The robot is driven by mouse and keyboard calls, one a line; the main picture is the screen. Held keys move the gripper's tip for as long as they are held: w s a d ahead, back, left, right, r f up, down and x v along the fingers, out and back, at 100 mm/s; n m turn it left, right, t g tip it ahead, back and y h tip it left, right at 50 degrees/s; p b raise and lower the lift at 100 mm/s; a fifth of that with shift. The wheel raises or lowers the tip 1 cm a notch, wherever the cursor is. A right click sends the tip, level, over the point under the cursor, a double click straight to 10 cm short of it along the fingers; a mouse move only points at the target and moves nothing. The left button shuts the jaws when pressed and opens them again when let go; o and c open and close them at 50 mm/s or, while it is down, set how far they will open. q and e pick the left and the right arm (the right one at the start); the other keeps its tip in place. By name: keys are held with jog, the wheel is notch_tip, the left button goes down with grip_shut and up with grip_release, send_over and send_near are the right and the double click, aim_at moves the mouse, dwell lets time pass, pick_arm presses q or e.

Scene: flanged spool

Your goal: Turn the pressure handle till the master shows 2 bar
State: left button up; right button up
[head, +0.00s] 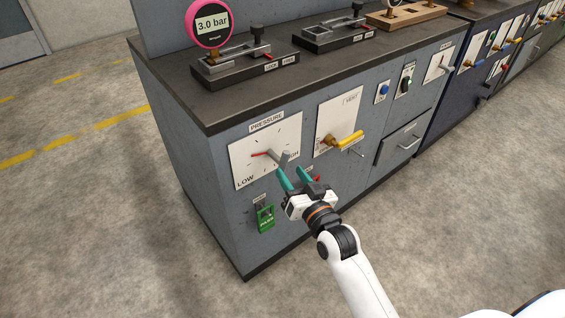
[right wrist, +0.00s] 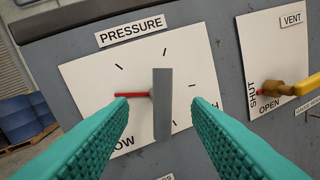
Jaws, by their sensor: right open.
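The pressure handle (head: 284,158) is a grey bar on a white PRESSURE dial plate (head: 246,172) on the cabinet front. In the right wrist view the grey bar (right wrist: 163,106) stands nearly upright, and its red pointer (right wrist: 131,94) points left, above LOW. My right gripper (head: 292,176) is open in front of the dial. In the right wrist view its two teal fingers (right wrist: 162,112) are on either side of the bar, with gaps showing; contact is not visible. My left gripper is not in view.
Right of the dial is a VENT plate (head: 325,112) with a yellow-handled brass valve (head: 347,139). Clamp fixtures (head: 245,68) stand on the bench top. The floor in front of the cabinet is clear.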

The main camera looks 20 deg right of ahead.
aim_at(283, 165)
pick_arm(q)
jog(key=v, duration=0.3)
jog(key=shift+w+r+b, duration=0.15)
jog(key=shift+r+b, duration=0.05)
jog(key=shift+b, duration=0.1)
pick_arm(e)
jog(key=w, duration=0.5)
jog(key=shift+w+a, duration=0.35)
jog(key=shift+a, duration=0.05)
grip_shut()
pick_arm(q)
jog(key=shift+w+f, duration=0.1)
pick_arm(e)
jog(key=n+t+p, duration=0.1)
jog(key=n+p, duration=0.2)
jog(key=n, duration=0.2)
jog(key=shift+s+a, duration=0.1)
jog(key=shift+a, duration=0.05)
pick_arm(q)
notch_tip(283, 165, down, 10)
pick_arm(e)
jog(key=shift+n, duration=0.3)
grip_release()
